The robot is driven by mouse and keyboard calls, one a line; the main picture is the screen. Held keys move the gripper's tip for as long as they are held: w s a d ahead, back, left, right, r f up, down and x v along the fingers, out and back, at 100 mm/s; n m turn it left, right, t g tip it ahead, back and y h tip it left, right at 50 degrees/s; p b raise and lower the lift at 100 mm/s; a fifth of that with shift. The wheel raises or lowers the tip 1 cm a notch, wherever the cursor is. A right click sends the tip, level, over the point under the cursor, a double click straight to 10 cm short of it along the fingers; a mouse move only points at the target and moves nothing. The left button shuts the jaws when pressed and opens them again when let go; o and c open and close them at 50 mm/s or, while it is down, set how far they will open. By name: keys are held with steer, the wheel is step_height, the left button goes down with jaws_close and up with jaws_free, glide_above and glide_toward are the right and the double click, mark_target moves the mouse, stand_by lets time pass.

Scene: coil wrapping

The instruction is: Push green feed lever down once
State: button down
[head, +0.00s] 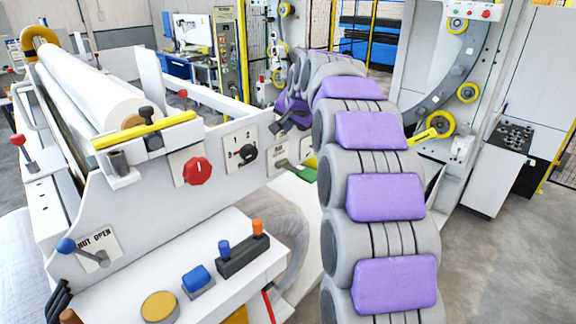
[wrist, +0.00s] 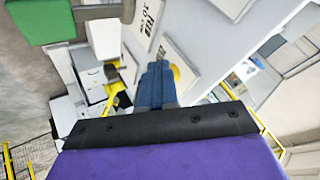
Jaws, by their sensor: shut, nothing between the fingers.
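The green feed lever (head: 306,174) shows in the head view at the right end of the white machine, partly hidden behind my arm. In the wrist view a green block (wrist: 40,20), which looks like the lever's handle, sits at the top left corner, cut off by the frame edge. My gripper (wrist: 157,68) is shut and empty, its blue-grey fingers pointing up the picture, to the right of the green block and apart from it. In the head view my gripper (head: 290,118) is small and dark beside the machine's end, above the lever; its contact there cannot be told.
The machine front carries a red knob (head: 198,171), a black rotary switch (head: 247,153) and a blue-knobbed lever (head: 67,246). A front ledge holds a yellow button (head: 159,306), a blue button (head: 196,279) and two small levers. A white roll (head: 95,85) lies on top. Floor is clear at right.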

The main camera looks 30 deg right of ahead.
steer(key=d+f, duration=0.1)
steer(key=b, duration=0.5)
glide_above(293, 168)
steer(key=a, duration=0.1)
step_height(293, 168, down, 7)
steer(key=shift+f, duration=0.2)
steer(key=shift+d+f, duration=0.1)
steer(key=shift+f, duration=0.05)
steer(key=shift+d+f, duration=0.1)
steer(key=shift+d, duration=0.5)
steer(key=shift+a, duration=0.5)
steer(key=shift+d, duration=0.35)
steer(key=shift+a, duration=0.2)
steer(key=shift+f, duration=0.1)
